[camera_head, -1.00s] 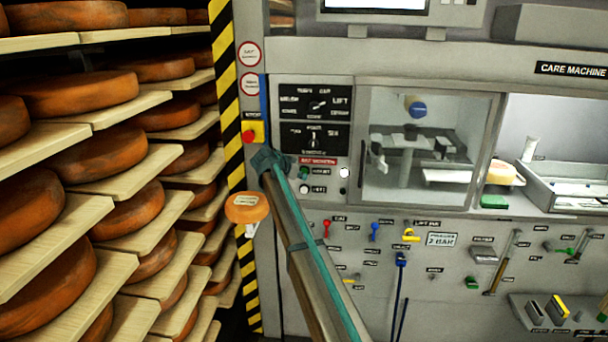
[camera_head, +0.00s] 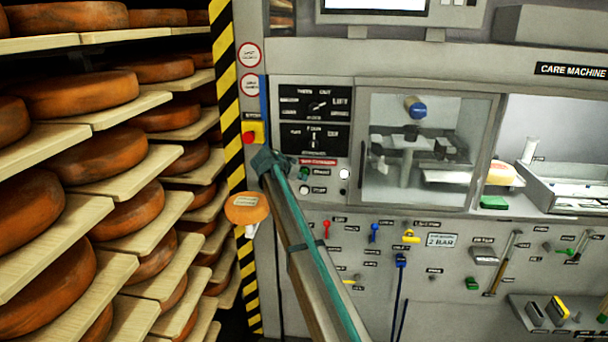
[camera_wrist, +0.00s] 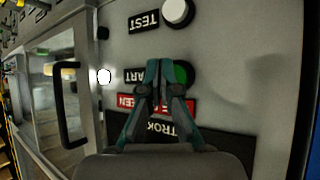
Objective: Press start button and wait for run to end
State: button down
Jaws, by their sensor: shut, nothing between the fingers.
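The green start button (camera_head: 304,173) is on the grey machine panel, beside a label. In the wrist view the green button (camera_wrist: 182,75) shows just right of my fingertips, partly hidden behind them. My gripper (camera_wrist: 160,66) is shut and empty, with its teal fingertips together in front of the panel at the button's edge. I cannot tell whether they touch it or whether it is pushed in. In the head view my arm reaches up to the panel from below. Through the machine's window (camera_head: 415,150), a blue-ended cylinder and a board with part of a cheese wheel (camera_head: 500,173) show.
A white test button (camera_wrist: 177,12) is near the green one. A lit white lamp (camera_wrist: 104,76) is beside the window handle (camera_wrist: 68,103). A red emergency button on a yellow box (camera_head: 252,133) is left of the panel. Shelves of cheese wheels (camera_head: 105,155) fill the left.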

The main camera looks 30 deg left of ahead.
dwell(0.3)
jog(key=shift+w+a+b, duration=0.15)
jog(key=shift+w+b, duration=0.25)
jog(key=shift+w+a+b, duration=0.15)
jog(key=shift+w+b, duration=0.15)
jog(key=shift+w, duration=0.05)
dwell(0.7)
jog(key=shift+s, duration=0.1)
dwell(0.3)
jog(key=shift+s+d+b, duration=0.3)
jog(key=shift+s, duration=0.5)
jog(key=s, duration=0.1)
jog(key=s+d, duration=0.1)
jog(key=s, duration=0.1)
jog(key=s+b, duration=0.1)
jog(key=shift+s+d, duration=0.2)
jog(key=shift+d, duration=0.2)
dwell(0.5)
